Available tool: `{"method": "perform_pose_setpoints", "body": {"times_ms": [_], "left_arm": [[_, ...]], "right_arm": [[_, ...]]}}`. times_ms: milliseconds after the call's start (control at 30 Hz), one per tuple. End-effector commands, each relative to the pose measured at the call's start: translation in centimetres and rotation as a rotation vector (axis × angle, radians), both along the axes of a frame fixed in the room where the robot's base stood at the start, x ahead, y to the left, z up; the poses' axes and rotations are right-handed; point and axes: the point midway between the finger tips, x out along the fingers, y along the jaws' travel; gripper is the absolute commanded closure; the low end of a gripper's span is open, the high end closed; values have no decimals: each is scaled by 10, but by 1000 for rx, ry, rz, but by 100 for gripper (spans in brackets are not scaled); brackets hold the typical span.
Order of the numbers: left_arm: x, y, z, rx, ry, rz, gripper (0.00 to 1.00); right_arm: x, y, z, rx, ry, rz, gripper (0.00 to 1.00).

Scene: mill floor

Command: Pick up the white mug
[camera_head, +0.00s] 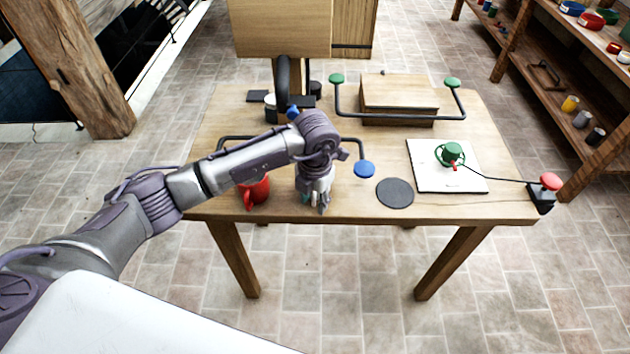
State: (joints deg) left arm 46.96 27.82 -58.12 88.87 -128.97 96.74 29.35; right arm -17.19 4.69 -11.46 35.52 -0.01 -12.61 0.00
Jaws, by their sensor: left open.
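My left gripper (318,204) points down over the table's front edge, left of the dark round disc. It is open, and I see nothing held between its fingers. A small whitish cup-like thing (270,103), perhaps the white mug, stands at the back left of the table, beyond my left arm. It is partly hidden and too small for me to see a handle. A red mug (256,190) stands near the front edge, left of the gripper and partly covered by my arm. My right gripper is not in view.
The wooden table (500,205) also holds a dark disc (395,193), a white board (431,181) with a green knob-like piece (452,153), a wooden box (398,95) and bars with green and blue ends. A red button (550,181) sits at the right edge.

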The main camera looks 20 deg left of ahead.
Motion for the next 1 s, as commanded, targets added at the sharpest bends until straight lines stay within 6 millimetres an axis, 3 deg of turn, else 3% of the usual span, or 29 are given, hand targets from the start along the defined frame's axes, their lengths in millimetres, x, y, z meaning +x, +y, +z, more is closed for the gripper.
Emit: {"method": "perform_pose_setpoints", "body": {"times_ms": [67, 333, 800, 1000], "left_arm": [[0, 0, 0, 0, 0, 0, 58], [0, 0, 0, -1, 0, 0, 100], [0, 0, 1, -1, 0, -1, 100], [1, 0, 12, -1, -3, -1, 100]], "right_arm": [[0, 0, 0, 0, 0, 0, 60], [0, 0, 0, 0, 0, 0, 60], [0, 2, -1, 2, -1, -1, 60], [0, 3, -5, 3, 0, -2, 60]]}}
